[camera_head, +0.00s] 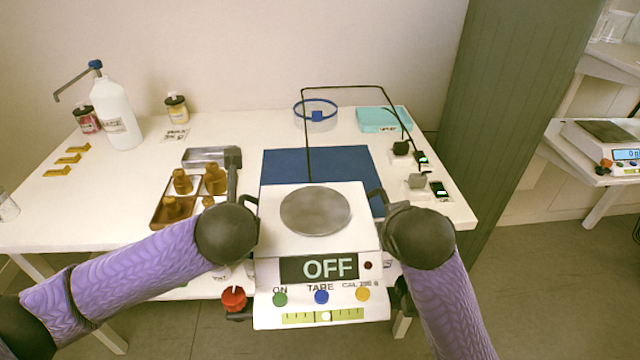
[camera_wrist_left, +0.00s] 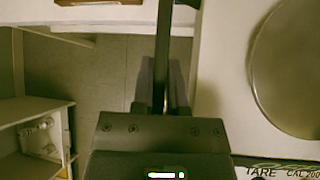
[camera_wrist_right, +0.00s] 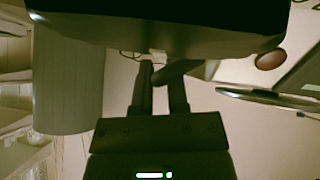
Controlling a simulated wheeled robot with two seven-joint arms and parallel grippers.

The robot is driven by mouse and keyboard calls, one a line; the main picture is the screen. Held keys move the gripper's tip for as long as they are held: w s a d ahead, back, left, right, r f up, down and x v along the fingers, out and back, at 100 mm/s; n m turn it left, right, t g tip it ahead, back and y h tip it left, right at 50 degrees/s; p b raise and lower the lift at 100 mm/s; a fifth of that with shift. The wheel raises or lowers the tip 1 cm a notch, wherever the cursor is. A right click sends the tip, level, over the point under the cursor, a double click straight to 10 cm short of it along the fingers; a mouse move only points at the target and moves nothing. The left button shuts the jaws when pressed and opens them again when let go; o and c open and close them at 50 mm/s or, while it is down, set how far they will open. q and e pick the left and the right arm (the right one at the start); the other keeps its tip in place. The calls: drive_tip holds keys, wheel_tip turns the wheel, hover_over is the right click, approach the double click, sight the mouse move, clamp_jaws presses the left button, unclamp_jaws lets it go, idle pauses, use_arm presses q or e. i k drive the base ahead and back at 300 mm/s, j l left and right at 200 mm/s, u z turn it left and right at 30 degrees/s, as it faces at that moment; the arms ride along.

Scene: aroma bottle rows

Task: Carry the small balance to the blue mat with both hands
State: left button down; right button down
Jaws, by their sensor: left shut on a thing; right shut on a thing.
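The small balance (camera_head: 320,245) is white with a round metal pan (camera_head: 315,211) and a display reading OFF. It is held up between my two grippers, in front of the table's near edge. My left gripper (camera_head: 245,203) is shut on the dark handle at its left side; the left wrist view shows the jaws (camera_wrist_left: 162,95) on a dark bar beside the balance. My right gripper (camera_head: 382,200) is shut on the handle at its right side; its jaws (camera_wrist_right: 160,90) show in the right wrist view. The blue mat (camera_head: 335,163) lies on the table beyond the balance, partly hidden by it.
A brown tray (camera_head: 157,220) with amber bottles stands left of the mat. A black wire frame (camera_head: 304,120) rises over the mat. A white bottle (camera_head: 117,115) stands back left.

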sight(320, 179)
drive_tip(key=i, duration=1)
